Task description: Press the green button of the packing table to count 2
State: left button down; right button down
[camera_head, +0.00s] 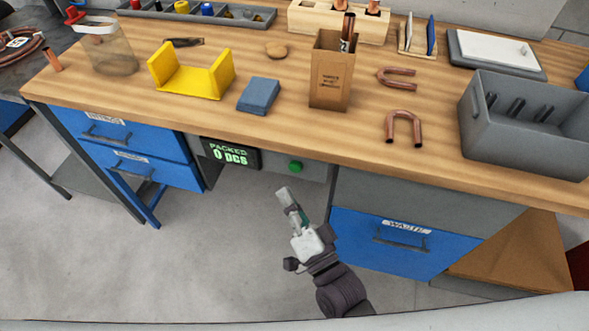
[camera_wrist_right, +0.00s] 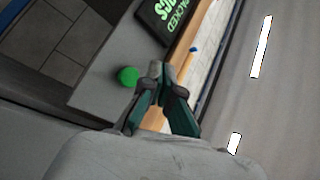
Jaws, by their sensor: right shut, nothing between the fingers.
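The green button (camera_head: 295,167) sits on the grey front panel under the edge of the packing table (camera_head: 270,130). To its left is a black display (camera_head: 231,153) that reads "PACKED 0 DCS" in green. My right gripper (camera_head: 285,194) is shut and empty, in front of and below the button, apart from it in the head view. In the right wrist view the button (camera_wrist_right: 128,76) shows just left of the shut fingertips (camera_wrist_right: 160,72), with part of the display (camera_wrist_right: 172,22) above. My left gripper is not in view.
Blue drawers (camera_head: 130,150) are on the left and a blue waste drawer (camera_head: 400,243) is on the right. The tabletop holds a cardboard box (camera_head: 331,75), bent copper tubes (camera_head: 404,128), a yellow holder (camera_head: 190,82) and a grey bin (camera_head: 500,140). Floor below the panel is clear.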

jog(key=shift+w+d, duration=0.25)
jog(key=shift+w, duration=0.55)
jog(key=shift+w+d, duration=0.25)
jog(key=shift+w, duration=0.55)
jog(key=shift+w, duration=0.15)
jog(key=shift+w+d, duration=0.15)
jog(key=shift+w, duration=0.1)
jog(key=shift+w+d, duration=0.15)
jog(key=shift+w, duration=0.35)
dwell(0.8)
jog(key=shift+r, duration=0.1)
jog(key=shift+s+a+p, duration=0.3)
jog(key=shift+s+p, duration=0.2)
jog(key=shift+s, duration=0.45)
jog(key=shift+s, duration=0.1)
jog(key=shift+s+a+p, duration=0.2)
jog(key=shift+s+a, duration=0.05)
jog(key=shift+s, duration=0.5)
jog(key=shift+s+a+p, duration=0.25)
jog(key=shift+s, duration=0.5)
jog(key=shift+s+a+p, duration=0.2)
jog(key=shift+s+a, duration=0.05)
jog(key=shift+s, duration=0.5)
